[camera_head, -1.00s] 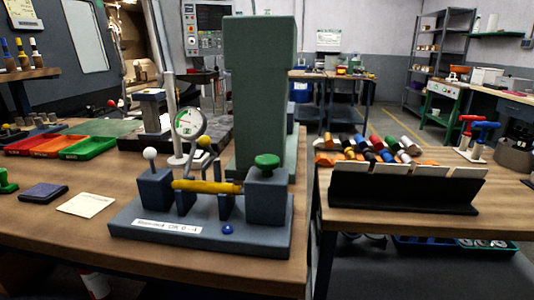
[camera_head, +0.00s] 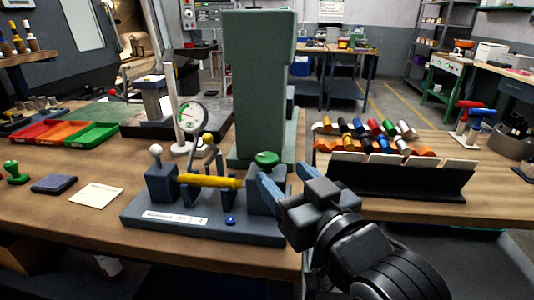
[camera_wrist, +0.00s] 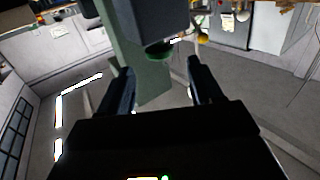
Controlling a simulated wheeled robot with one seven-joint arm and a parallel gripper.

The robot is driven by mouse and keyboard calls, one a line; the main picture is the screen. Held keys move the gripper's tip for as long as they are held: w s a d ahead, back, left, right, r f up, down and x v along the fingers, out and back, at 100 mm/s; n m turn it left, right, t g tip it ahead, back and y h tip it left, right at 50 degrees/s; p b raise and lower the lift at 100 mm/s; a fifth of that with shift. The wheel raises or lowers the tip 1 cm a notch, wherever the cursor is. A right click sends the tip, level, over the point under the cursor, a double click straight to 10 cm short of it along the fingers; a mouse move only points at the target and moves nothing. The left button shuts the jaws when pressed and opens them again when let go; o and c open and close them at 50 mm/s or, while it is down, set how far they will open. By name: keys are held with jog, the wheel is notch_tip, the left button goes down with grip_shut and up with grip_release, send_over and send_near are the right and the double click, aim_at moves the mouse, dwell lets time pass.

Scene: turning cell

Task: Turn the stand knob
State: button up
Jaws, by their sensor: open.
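The stand (camera_head: 195,222) is a blue-grey base with end blocks on the wooden bench, with a yellow bar (camera_head: 210,181) held across it. A green knob (camera_head: 266,158) sits on top of its right block, and a blue button (camera_head: 230,222) is on the base front. A white ball-topped lever stands on the left block. My gripper (camera_head: 285,180) is open and empty at the right of the right block, its blue fingers pointing toward it. In the wrist view, the green knob (camera_wrist: 160,57) shows ahead, between and beyond the open fingers (camera_wrist: 160,75).
A dial gauge (camera_head: 190,116) stands behind the stand, and a tall green column (camera_head: 257,90) rises behind the knob. A black rack with white cards (camera_head: 400,178) is at right. Red, orange and green trays (camera_head: 92,134) lie at left.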

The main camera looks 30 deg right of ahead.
aim_at(272, 164)
jog(key=w+p, duration=0.1)
jog(key=w, duration=0.6)
jog(key=shift+w+d, duration=0.15)
jog(key=shift+w, duration=0.05)
jog(key=c, duration=1)
jog(key=shift+o, duration=0.2)
